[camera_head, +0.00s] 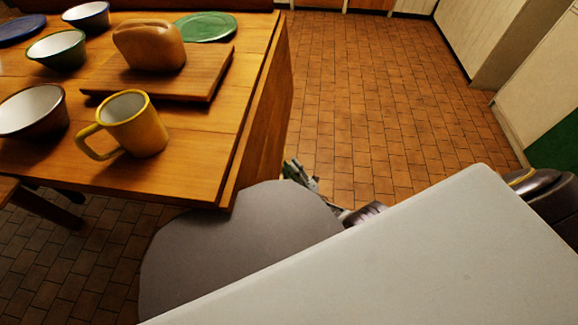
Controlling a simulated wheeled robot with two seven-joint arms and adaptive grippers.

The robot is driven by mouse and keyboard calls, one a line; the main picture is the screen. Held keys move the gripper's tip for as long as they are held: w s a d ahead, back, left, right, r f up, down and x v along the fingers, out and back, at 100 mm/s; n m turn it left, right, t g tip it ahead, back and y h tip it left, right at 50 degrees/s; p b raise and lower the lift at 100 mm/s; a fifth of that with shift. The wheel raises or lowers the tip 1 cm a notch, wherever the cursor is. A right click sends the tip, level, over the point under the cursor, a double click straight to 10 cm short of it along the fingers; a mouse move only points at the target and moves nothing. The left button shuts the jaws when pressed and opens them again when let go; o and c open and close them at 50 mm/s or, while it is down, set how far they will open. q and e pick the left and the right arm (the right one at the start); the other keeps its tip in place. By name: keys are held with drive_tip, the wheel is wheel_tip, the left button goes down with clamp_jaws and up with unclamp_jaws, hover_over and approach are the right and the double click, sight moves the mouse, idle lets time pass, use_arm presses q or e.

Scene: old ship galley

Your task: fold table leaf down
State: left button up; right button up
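The wooden table (200,150) stands at the left. Its leaf (268,120) is along the table's right side and hangs steeply down from the tabletop edge. My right gripper (299,175) is low beside the near lower end of the leaf, just to its right. It is small and partly hidden behind my own body, so I cannot tell whether its fingers are open or touch the leaf. My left gripper is out of view.
On the tabletop are a yellow mug (137,127), a loaf (150,46) on a cutting board (205,84), several bowls, a green plate (206,26) and a blue plate (18,30). Tiled floor (380,110) right of the table is clear. Pale cabinets (545,80) stand at the right.

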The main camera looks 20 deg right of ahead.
drive_tip(key=s+d, duration=0.5)
drive_tip(key=s, duration=0.6)
drive_tip(key=shift+d, duration=0.15)
idle(0.9)
drive_tip(key=shift+c, duration=0.5)
